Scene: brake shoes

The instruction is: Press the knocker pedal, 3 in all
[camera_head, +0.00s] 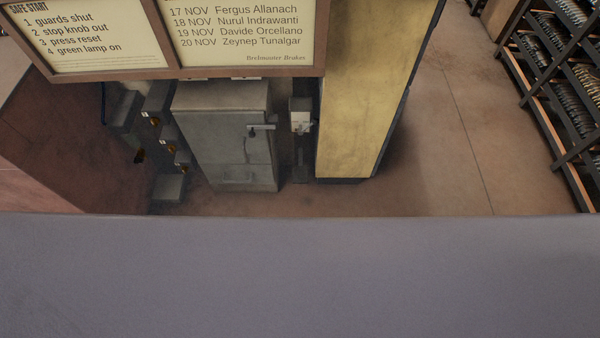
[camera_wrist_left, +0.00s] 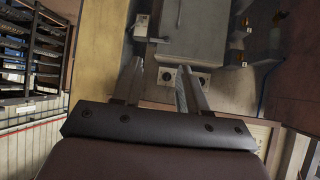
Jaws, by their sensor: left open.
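I cannot pick out the knocker pedal for certain in either view. My left gripper (camera_wrist_left: 160,82) shows in the left wrist view with its two fingers apart and nothing between them. Contact with either cannot be told. The grey cabinet (camera_head: 222,135) with a handle stands in the middle of the head view and also shows in the wrist view (camera_wrist_left: 195,30). No gripper shows in the head view, and my right gripper is in neither view.
A framed notice board (camera_head: 180,70) hangs across the top left of the head view. A yellow column (camera_head: 365,90) stands right of the cabinet, with a small pale box (camera_head: 300,116) between. Stepped grey boxes (camera_head: 168,187) stand left. Racks (camera_head: 560,90) line the right; floor between is clear.

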